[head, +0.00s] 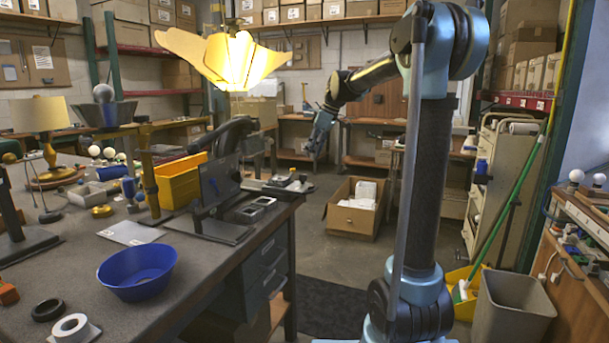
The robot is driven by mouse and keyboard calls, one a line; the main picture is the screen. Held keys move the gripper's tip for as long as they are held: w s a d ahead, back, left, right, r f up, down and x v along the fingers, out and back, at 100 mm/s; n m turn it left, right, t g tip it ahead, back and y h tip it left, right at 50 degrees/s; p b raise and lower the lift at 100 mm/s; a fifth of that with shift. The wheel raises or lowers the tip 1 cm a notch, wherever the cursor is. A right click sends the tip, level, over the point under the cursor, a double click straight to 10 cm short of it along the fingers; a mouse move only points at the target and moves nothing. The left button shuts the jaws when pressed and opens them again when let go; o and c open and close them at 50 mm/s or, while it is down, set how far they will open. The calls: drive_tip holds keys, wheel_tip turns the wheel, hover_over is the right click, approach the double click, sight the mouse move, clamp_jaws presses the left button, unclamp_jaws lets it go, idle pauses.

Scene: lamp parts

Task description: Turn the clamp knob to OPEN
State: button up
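My gripper (318,148) hangs at the end of my arm, back from the camera over the open floor and right of the workbench (75,255). It is small and dark here, so its finger opening cannot be made out. A dark upright fixture with a flat plate (220,183) stands on the bench near its right edge, left of my gripper and apart from it. I cannot make out a clamp knob or any OPEN marking on it. Small metal parts (255,209) lie on the fixture's base.
A blue bowl (138,273), a yellow bin (180,182) and tape rolls (70,328) are on the bench. A lit petal-shaped lampshade (222,58) is above. An open cardboard box (354,208) and a grey waste bin (512,307) stand on the floor.

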sight(303, 179)
drive_tip(key=x, duration=1)
drive_tip(key=shift+d, duration=0.1)
clamp_jaws()
